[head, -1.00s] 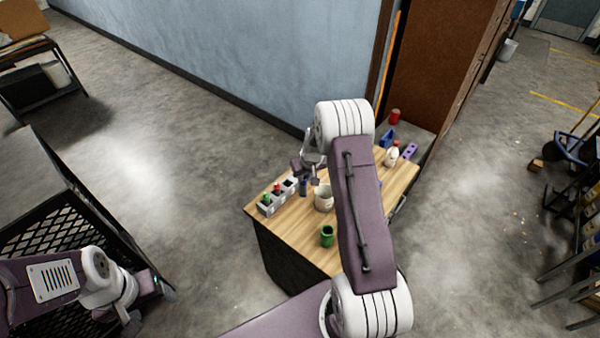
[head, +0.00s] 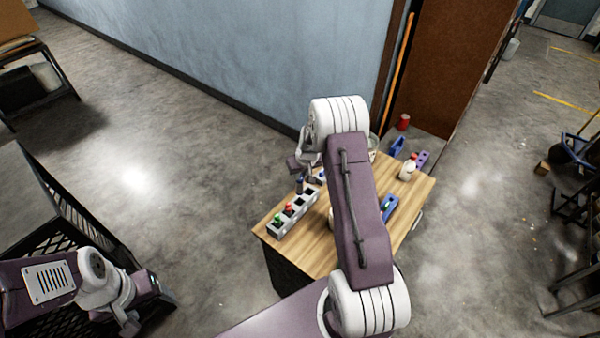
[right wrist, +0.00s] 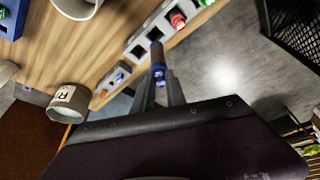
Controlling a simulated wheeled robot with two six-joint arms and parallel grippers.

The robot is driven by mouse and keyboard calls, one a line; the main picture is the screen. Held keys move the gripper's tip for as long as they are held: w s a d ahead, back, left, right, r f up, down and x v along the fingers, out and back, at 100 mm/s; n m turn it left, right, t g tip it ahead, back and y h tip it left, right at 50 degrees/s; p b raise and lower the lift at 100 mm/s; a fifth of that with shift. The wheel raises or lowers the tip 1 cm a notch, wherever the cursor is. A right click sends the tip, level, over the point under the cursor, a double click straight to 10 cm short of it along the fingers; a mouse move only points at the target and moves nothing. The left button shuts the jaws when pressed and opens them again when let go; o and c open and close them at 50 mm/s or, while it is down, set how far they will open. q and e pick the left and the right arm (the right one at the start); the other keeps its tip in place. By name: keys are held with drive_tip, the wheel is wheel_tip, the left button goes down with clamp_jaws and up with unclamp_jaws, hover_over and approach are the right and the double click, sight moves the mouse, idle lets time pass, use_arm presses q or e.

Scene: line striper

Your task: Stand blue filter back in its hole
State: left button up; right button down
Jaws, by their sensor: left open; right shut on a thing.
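The grey rack (head: 296,212) stands at the left edge of the wooden table and has a row of square holes. A green filter (head: 277,218) and a red filter (head: 289,208) stand in its near holes; the far holes look empty. My right gripper (head: 304,172) is shut on the dark blue filter (head: 300,185) near the rack's far end. In the right wrist view the blue filter (right wrist: 158,70) sits between the fingertips, its dark end beside the rack (right wrist: 150,37); I cannot tell its height above it. My left gripper (head: 130,322) is open, low at left, away from the table.
My right arm hides part of the table. A blue holder (head: 389,207) and a white bottle (head: 407,171) are on the right side. In the right wrist view, a grey block with an orange button (right wrist: 113,80) and a labelled cup (right wrist: 69,102) lie near the gripper.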

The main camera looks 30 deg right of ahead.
sight(301, 183)
drive_tip(key=b+x, duration=0.2)
drive_tip(key=x, duration=0.2)
drive_tip(key=shift+s+a+f+b, duration=0.1)
drive_tip(key=shift+s+f+b, duration=0.1)
drive_tip(key=shift+f+b, duration=0.3)
drive_tip(key=shift+f, duration=0.3)
drive_tip(key=shift+s+r, duration=0.1)
drive_tip(key=shift+s, duration=0.2)
use_arm(q)
drive_tip(key=f, duration=0.3)
drive_tip(key=shift+w+f, duration=0.3)
drive_tip(key=shift+f, duration=0.05)
drive_tip(key=shift+w, duration=0.15)
use_arm(e)
drive_tip(key=shift+w, duration=0.15)
use_arm(q)
drive_tip(key=shift+f+b, duration=0.2)
drive_tip(key=shift+b, duration=0.1)
drive_tip(key=shift+f, duration=0.15)
drive_tip(key=shift+f+b, duration=1.1)
drive_tip(key=shift+b, duration=0.15)
use_arm(e)
drive_tip(key=shift+f, duration=1.1)
